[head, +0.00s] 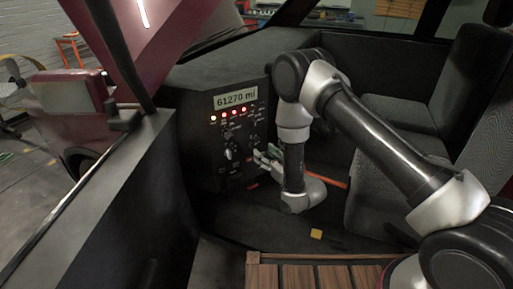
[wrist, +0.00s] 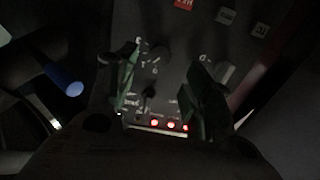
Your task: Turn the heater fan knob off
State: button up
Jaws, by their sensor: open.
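The control panel (head: 222,178) on the dashboard carries several dark knobs, with small labels too blurred to read. I cannot tell for sure which knob is the heater fan knob. In the head view, one knob (head: 228,154) is on the panel's left side, and my gripper (head: 262,156) is at its right side. In the wrist view, the panel appears upside down. My gripper (wrist: 163,88) is open, with green-padded fingers apart. A round knob (wrist: 156,54) shows between the fingers, and another knob (wrist: 223,72) is by the right finger. Contact cannot be judged.
A row of red lights (head: 228,114) sits under the mileage display (head: 235,98). Car seats (head: 385,190) stand at the right. A small yellow block (head: 316,234) lies on the floor. A wooden slatted surface (head: 320,275) is at the front. A blue-ended part (wrist: 75,89) shows at the wrist view's left.

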aim_at(255, 145)
jog(key=x, duration=0.6)
jog(key=shift+w+a, duration=0.2)
jog(key=c, duration=1)
